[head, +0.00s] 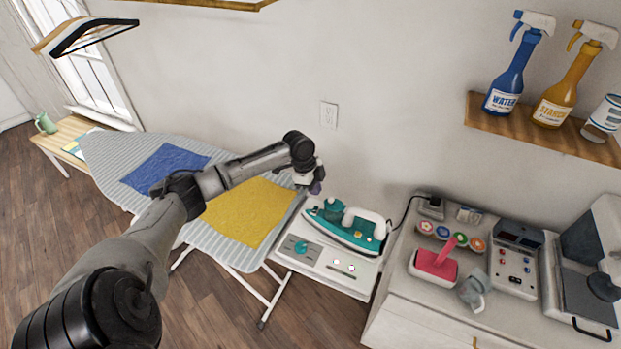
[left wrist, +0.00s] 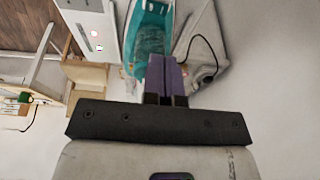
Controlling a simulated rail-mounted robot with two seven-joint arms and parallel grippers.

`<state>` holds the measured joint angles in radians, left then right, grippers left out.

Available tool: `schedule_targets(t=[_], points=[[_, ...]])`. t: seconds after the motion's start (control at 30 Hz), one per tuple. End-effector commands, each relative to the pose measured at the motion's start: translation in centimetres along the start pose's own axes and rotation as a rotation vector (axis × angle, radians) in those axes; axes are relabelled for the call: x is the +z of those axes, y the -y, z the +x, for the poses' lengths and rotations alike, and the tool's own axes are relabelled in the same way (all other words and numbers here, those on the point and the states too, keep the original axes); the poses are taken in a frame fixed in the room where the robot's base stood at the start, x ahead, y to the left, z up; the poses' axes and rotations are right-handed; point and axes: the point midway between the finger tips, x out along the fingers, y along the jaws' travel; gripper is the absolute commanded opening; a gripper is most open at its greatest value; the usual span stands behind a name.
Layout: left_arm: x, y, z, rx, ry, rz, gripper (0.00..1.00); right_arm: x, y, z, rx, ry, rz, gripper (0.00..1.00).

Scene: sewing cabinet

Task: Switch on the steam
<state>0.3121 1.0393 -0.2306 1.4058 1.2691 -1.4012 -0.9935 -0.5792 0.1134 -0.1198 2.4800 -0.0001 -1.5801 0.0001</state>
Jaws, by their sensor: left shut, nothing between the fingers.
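A teal and white iron (head: 345,226) rests on a white steam station (head: 335,283) at the right end of the ironing board. The station's front panel has a teal dial (head: 301,246) on a grey plate, a thin slot (head: 341,270) and two small round marks (head: 343,264). My left gripper (head: 316,187) is shut and empty, above the back left of the iron and apart from it. In the left wrist view its purple fingers (left wrist: 166,78) are together, with the iron (left wrist: 150,38) beyond them. My right gripper is out of view.
The ironing board (head: 215,232) holds a blue cloth (head: 160,166) and a yellow cloth (head: 247,212). A cabinet (head: 410,320) at right carries a pink-handled tool (head: 437,261), a control box (head: 514,262) and a press (head: 585,290). A shelf (head: 545,132) with spray bottles hangs above.

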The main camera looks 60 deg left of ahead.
Motion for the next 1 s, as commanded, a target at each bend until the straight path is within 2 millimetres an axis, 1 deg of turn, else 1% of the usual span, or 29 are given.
schedule_targets(t=[0.03, 0.17, 0.2, 0.4, 0.6, 1.0], points=[[-0.1, 0.0, 1.0, 0.002, -0.001, -0.001, 0.0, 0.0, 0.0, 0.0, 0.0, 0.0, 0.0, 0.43], [-0.1, 0.0, 3.1, 0.001, -0.001, 0.0, 0.0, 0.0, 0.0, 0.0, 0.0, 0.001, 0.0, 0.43], [0.2, 0.1, 3.6, 0.0, 0.0, -0.002, 0.0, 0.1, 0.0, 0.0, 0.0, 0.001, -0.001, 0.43], [0.8, 0.3, 5.6, 0.0, 0.0, -0.001, 0.0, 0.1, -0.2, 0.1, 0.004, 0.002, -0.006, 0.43], [1.1, 0.4, 6.4, -0.001, 0.001, 0.001, 0.0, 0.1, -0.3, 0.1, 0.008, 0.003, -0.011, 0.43], [1.1, 0.4, 6.6, 0.003, 0.001, -0.001, 0.0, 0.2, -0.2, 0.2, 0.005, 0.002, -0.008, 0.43]])
